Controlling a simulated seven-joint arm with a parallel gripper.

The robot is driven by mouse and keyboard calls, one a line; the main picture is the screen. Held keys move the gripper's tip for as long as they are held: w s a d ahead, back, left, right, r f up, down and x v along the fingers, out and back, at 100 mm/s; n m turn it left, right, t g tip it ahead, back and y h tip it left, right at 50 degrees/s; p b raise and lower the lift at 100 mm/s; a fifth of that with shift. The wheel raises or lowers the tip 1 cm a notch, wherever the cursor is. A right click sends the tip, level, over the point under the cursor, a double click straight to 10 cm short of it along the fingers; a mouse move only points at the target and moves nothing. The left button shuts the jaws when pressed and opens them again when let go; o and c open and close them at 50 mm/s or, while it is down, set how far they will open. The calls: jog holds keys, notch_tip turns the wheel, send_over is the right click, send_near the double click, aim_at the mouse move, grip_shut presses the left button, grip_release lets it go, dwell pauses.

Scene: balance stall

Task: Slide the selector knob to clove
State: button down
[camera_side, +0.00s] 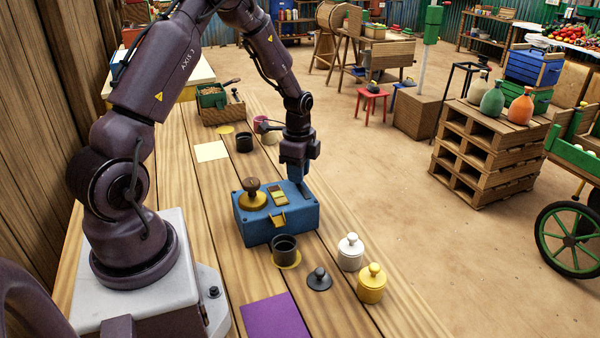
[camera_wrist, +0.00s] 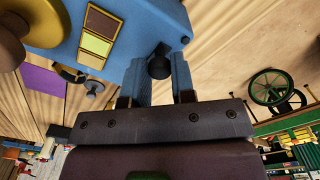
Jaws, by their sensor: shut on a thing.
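A blue box (camera_side: 288,226) stands on the wooden bench, and its blue top (camera_wrist: 125,20) fills the upper left of the wrist view. My gripper (camera_side: 300,180) is low at the far right end of the box. In the wrist view its two blue fingers (camera_wrist: 160,72) are shut on a small dark knob (camera_wrist: 159,64) at the box's edge; the side view hides this knob. A column of tan and yellowish patches (camera_wrist: 96,43) is on the box top, and they show in the side view too (camera_side: 278,195). No clove label is readable.
A brass disc with a brown knob (camera_side: 252,185) rises from the box top. Beside the box stand a dark cup (camera_side: 284,246), a white jar (camera_side: 350,254), a yellow jar (camera_side: 371,286) and a dark lid (camera_side: 319,280). A purple sheet (camera_side: 273,316) lies in front.

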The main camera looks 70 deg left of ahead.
jog(key=c, duration=1)
grip_release()
jog(key=shift+a, duration=0.3)
jog(key=shift+o, duration=0.2)
notch_tip(320, 180, up, 13)
jog(key=s+d+r+n+t, duration=0.2)
jog(key=s+d+r+n, duration=0.2)
jog(key=d, duration=0.6)
jog(key=s+d+r+n+t, duration=0.3)
jog(key=s+d+r+n, duration=0.2)
jog(key=s+d+r, duration=0.3)
jog(key=s+d, duration=0.3)
jog(key=shift+d+r+t, duration=0.3)
jog(key=shift+r, duration=0.1)
